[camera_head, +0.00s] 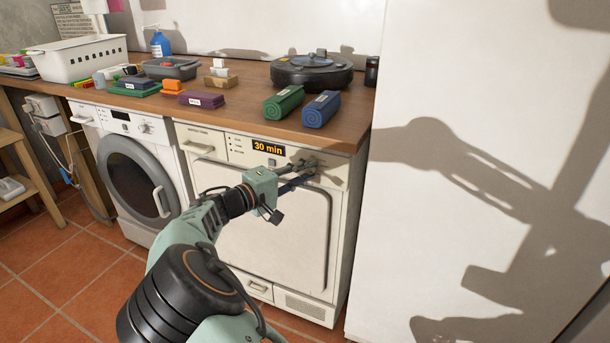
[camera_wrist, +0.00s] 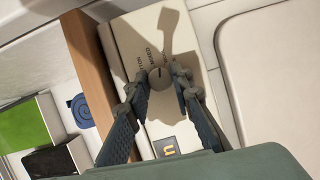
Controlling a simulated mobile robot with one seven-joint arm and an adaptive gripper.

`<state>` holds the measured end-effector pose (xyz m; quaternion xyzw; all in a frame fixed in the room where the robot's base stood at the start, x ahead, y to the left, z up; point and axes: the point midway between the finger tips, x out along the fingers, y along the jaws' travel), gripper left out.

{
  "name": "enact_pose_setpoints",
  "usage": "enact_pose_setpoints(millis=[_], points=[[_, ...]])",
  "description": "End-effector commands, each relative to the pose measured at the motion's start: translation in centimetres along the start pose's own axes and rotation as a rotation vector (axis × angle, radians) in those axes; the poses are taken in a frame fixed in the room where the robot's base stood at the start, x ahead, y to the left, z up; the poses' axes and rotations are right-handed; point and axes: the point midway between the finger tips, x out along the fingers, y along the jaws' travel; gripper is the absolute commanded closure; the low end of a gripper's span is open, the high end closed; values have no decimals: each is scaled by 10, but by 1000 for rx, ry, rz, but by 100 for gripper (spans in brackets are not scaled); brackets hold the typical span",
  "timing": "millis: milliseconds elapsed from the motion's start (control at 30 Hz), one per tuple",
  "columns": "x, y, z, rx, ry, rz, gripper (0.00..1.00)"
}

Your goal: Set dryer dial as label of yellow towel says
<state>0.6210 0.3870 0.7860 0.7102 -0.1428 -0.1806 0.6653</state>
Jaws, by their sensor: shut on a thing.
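The dryer (camera_head: 262,225) is the white machine under the right part of the counter. Its display (camera_head: 268,147) reads "30 min". In the wrist view the round grey dial (camera_wrist: 160,78) has a dark pointer line, and the words "COTTON" and "MIXED" stand on the panel beside it. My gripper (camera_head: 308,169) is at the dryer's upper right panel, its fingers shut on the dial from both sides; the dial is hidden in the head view. I cannot make out a yellow towel or its label. A green rolled towel (camera_head: 284,103) and a blue rolled towel (camera_head: 321,109) lie on the counter.
A washing machine (camera_head: 135,170) stands left of the dryer. The counter (camera_head: 240,107) holds a purple labelled towel (camera_head: 201,99), a white basket (camera_head: 80,58), a grey tub (camera_head: 170,68) and a round black appliance (camera_head: 312,73). A tall white surface (camera_head: 450,110) borders the dryer's right.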

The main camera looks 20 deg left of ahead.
Motion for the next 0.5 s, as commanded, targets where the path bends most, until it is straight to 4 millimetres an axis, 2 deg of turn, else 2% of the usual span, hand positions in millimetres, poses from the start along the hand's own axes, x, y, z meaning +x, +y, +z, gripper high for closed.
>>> enact_pose_setpoints(millis=[200, 500], points=[[0, -1, 0, 131, 8, -56, 100], [0, 0, 0, 222, 13, -92, 100]])
